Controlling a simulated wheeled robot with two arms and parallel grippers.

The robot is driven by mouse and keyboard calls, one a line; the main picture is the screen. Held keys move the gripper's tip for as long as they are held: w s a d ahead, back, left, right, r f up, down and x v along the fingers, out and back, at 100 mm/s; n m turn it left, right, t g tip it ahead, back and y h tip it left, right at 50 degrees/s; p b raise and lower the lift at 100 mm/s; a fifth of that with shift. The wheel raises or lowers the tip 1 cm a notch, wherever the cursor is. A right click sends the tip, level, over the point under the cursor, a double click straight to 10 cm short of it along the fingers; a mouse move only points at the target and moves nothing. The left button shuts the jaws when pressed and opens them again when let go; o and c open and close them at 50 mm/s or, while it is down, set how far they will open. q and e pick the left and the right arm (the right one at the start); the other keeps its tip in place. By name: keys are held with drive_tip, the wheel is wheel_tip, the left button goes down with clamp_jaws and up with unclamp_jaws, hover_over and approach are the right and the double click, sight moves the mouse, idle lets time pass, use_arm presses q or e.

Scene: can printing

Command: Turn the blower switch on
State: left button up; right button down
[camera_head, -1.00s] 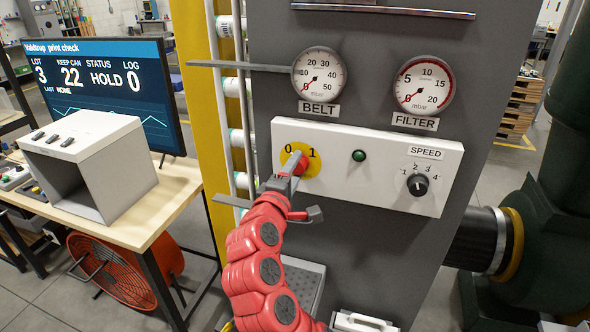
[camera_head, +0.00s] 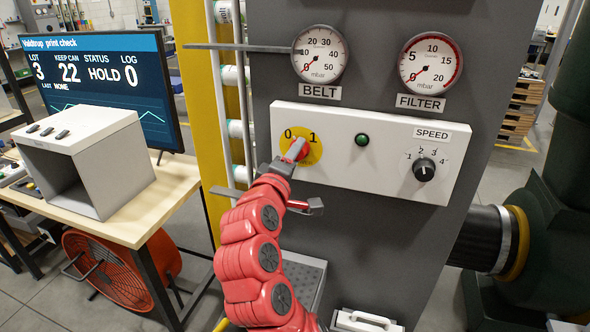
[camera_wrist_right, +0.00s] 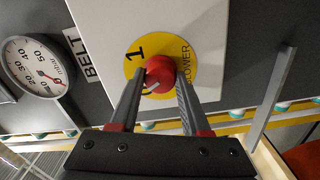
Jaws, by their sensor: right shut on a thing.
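The blower switch is a red knob (camera_head: 299,148) on a yellow disc (camera_head: 316,146) marked 0 and 1, at the left of the white panel (camera_head: 388,190). In the right wrist view, the knob (camera_wrist_right: 160,73) sits between the two fingers of my right gripper (camera_wrist_right: 158,84), which is shut on it. A pale line shows on the knob's lower left, towards the partly hidden 0. My right gripper (camera_head: 290,158) covers part of the knob in the head view. The green lamp (camera_head: 362,139) looks dark. My left gripper is not in view.
The BELT gauge (camera_head: 320,54) and FILTER gauge (camera_head: 431,62) above the panel both point to 0. A grey bar (camera_head: 240,47) sticks out left of the BELT gauge. The SPEED dial (camera_head: 424,169) is at the panel's right. A table (camera_head: 165,195) with a monitor stands left.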

drive_tip(key=shift+m+b, duration=7.5)
drive_tip(key=shift+b, duration=0.8)
drive_tip(key=shift+c, duration=1.8)
unclamp_jaws()
